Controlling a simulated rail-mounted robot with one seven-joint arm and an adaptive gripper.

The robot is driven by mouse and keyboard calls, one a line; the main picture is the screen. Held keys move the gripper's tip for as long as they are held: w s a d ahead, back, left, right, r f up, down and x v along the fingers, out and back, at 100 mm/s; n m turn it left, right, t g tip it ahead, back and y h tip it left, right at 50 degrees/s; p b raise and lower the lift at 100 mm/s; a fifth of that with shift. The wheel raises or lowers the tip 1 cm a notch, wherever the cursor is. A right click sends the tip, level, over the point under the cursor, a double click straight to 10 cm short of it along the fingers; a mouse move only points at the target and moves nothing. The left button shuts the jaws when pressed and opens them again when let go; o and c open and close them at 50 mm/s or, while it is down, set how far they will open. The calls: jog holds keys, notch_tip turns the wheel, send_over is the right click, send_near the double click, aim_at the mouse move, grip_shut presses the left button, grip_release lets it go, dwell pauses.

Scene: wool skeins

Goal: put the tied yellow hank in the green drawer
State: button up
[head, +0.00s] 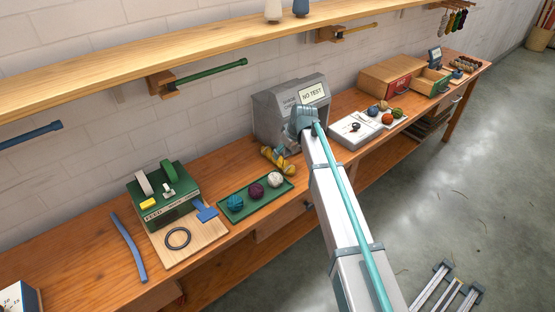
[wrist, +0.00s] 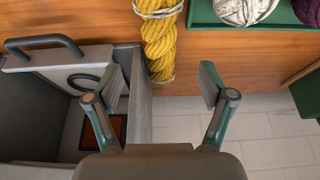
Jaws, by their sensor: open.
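The tied yellow hank (head: 279,161) lies on the wooden bench beside the grey machine in the head view. In the wrist view the twisted hank (wrist: 159,45) has pale ties near both ends, and one end is close to the grey machine's wall. My gripper (wrist: 160,88) is open and empty, its fingers spread to either side of the hank's line, with the hank ahead of them. In the head view my arm hides most of the gripper. The green drawer (head: 432,80) is pulled open in the wooden cabinet at the far right, beside the closed red drawer.
The grey machine (head: 290,112) with a "NO TEST" sign stands close to my gripper. A green tray (head: 257,210) with several wool balls lies left of the hank. A white scale (head: 355,131) and more balls stand between the machine and the cabinet. A shelf (head: 200,62) runs above.

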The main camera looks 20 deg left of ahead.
aim_at(281, 160)
jog(key=shift+p+x, duration=1.3)
jog(key=shift+x, duration=2.25)
jog(key=shift+d, duration=0.1)
jog(key=c, duration=1.3)
jog(key=shift+c, duration=0.2)
